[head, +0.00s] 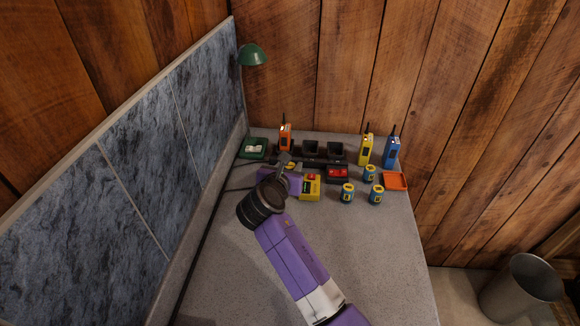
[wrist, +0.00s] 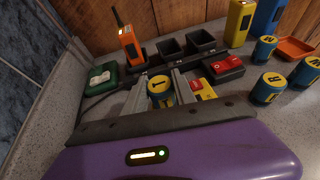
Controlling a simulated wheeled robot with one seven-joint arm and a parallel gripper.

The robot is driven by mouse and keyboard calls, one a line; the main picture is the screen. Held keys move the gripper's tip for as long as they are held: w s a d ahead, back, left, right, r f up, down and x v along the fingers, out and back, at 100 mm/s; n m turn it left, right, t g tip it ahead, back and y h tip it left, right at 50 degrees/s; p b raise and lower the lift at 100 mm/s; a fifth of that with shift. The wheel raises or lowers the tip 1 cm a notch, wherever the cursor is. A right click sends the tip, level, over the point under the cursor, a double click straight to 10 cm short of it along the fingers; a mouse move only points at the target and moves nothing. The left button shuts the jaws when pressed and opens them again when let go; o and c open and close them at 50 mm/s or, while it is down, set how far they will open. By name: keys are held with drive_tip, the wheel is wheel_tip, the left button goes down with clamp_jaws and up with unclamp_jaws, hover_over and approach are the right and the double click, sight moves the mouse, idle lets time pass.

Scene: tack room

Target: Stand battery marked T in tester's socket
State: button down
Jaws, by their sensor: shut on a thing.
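My gripper (head: 287,164) is over the back of the counter, shut on a blue and yellow battery. In the wrist view this battery (wrist: 160,86) sits between the two fingers, its yellow top facing up with a dark mark that looks like a T. In the head view it is mostly hidden by my gripper. The yellow tester (head: 309,188) stands just right of my gripper, with a red part on top; it also shows beside the right finger in the wrist view (wrist: 207,94). I cannot make out its socket, and the battery's underside is hidden.
Three other batteries (head: 347,193) stand to the right, near an orange tray (head: 394,181). Behind are a black charger rack (head: 322,160) with an orange radio (head: 285,138), a red-switched box (head: 337,175), and yellow (head: 365,150) and blue radios (head: 391,152). A green box (head: 253,148) is left.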

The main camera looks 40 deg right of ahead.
drive_tip(key=shift+f, duration=0.55)
drive_tip(key=c, duration=1.3)
unclamp_jaws()
drive_tip(key=p+v, duration=0.2)
drive_tip(key=v, duration=0.1)
drive_tip(key=shift+s+a, duration=0.1)
drive_tip(key=shift+a, duration=0.1)
drive_tip(key=v, duration=0.7)
drive_tip(key=shift+a+r, duration=0.15)
drive_tip(key=shift+a, duration=0.1)
